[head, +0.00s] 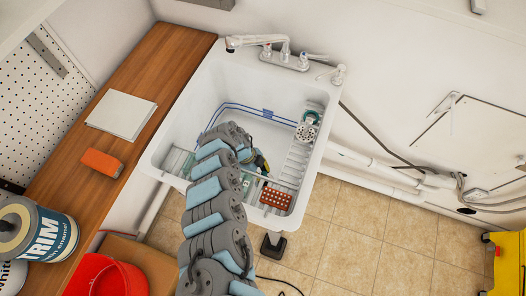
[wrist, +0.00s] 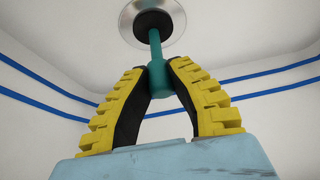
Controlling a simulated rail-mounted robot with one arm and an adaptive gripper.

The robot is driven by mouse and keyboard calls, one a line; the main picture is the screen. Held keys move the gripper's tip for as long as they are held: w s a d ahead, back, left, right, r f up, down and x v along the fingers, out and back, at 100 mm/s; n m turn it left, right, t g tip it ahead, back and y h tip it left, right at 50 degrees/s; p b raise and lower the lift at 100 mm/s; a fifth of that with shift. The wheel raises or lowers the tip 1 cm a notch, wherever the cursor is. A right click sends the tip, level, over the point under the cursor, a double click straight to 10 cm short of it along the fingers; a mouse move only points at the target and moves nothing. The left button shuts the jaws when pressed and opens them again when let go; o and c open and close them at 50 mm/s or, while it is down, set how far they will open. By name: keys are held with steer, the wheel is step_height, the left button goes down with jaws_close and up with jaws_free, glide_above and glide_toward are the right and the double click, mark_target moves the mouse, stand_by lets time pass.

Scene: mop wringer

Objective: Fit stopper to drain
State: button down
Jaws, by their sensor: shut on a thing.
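In the wrist view, my gripper (wrist: 158,75) has its two yellow-and-black fingers closed around the teal handle of the stopper (wrist: 155,50). The stopper's black end (wrist: 153,24) is in front of the silver ring of the drain (wrist: 178,35) and covers its middle. I cannot tell whether the black end touches or sits inside the drain. In the head view, my gripper (head: 259,161) is down inside the white sink (head: 182,105). My arm hides the stopper and drain there.
Blue lines run along the sink walls. A red-orange perforated block (head: 276,197) and a white round part with a teal ring (head: 307,131) are at the sink's right side. The faucet (head: 285,55) is at the back. A wooden counter (head: 150,75) lies left.

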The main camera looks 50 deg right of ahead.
steer(key=shift+f, duration=0.15)
stand_by(0.5)
steer(key=c, duration=1)
jaws_free()
steer(key=v, duration=1.2)
steer(key=shift+w+d, duration=0.1)
